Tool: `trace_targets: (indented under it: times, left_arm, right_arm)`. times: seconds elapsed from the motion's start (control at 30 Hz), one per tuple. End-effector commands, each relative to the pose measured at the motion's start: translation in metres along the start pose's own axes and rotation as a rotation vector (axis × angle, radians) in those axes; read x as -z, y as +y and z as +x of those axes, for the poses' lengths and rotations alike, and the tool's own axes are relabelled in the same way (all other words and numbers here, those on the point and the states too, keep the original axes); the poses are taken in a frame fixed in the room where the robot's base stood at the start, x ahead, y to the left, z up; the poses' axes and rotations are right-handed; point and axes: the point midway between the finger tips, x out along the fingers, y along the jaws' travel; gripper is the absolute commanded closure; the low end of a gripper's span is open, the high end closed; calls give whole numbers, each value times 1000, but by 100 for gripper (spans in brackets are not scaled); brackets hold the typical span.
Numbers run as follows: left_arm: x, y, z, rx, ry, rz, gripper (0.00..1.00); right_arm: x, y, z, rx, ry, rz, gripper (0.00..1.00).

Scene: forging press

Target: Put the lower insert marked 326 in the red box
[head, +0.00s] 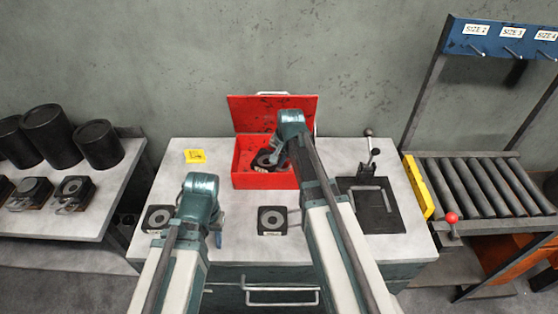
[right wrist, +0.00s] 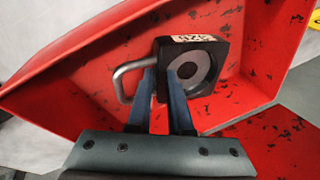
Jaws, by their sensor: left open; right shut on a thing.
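The red box (head: 250,180) stands open at the back of the table, its lid raised behind it. My right gripper (head: 278,158) reaches into the box and is shut on a dark insert (head: 264,161) with a grey ring. In the right wrist view my right gripper (right wrist: 164,75) has its fingers at the handle side of this insert (right wrist: 205,75), within the red walls. Its label appears upside down and seems to read 326. Whether it touches the box floor is unclear. My left gripper (head: 216,234) is open and empty, low over the table's left front.
Two more inserts lie on the table, one at the left (head: 158,218) and one in the middle (head: 272,221). A black lever fixture (head: 372,206) stands at right. A yellow sign (head: 195,156) lies left of the box. A roller rack (head: 480,186) flanks the table.

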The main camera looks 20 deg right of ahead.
Motion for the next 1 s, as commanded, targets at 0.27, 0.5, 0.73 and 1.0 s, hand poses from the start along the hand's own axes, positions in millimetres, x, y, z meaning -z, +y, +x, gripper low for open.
trace_targets:
  times: [0.27,0.5,0.73,1.0]
  left_arm:
    - [1,1,12,0,0,0,55]
    - [1,1,14,0,0,0,55]
    - [1,1,14,0,0,0,55]
    - [1,1,14,0,0,0,55]
  right_arm:
    - [-1,-2,13,2,2,2,100]
    - [-2,-2,15,2,2,2,100]
    - [-2,-1,15,0,1,2,51]
    - [-2,-1,14,0,1,2,51]
